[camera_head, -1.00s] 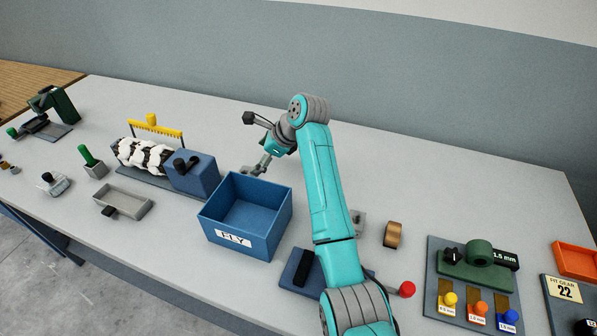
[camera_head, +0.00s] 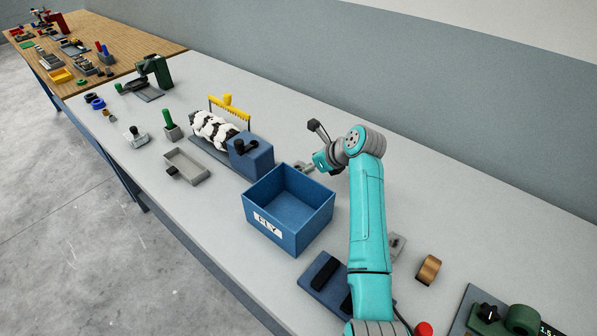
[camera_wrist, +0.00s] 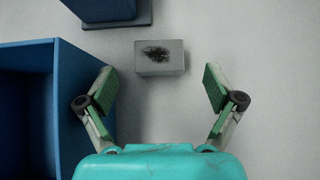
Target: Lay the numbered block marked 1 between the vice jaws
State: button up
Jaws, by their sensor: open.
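My gripper (camera_wrist: 160,90) is open and empty in the wrist view, with its two fingers spread apart. A small grey block (camera_wrist: 146,66) with a dark smudged patch on top lies just ahead of the fingers, left of centre, not between the pads. No number can be read on it. In the head view my gripper (camera_head: 304,168) is low behind the blue bin, mostly small and partly hidden by my arm. I cannot make out a block marked 1 or a vice for certain in either view.
The blue bin (camera_head: 262,229) marked FLY stands close left of my gripper. A grey tray (camera_head: 197,175) lies further left. A wooden bench (camera_head: 130,38) with many small items is at the far left.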

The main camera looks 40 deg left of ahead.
aim_at(297, 167)
jog(key=x, duration=0.5)
jog(key=shift+c, duration=0.3)
jog(key=c, duration=1.2)
jog(key=shift+a, duration=0.1)
grip_shut()
jog(key=shift+r, duration=0.15)
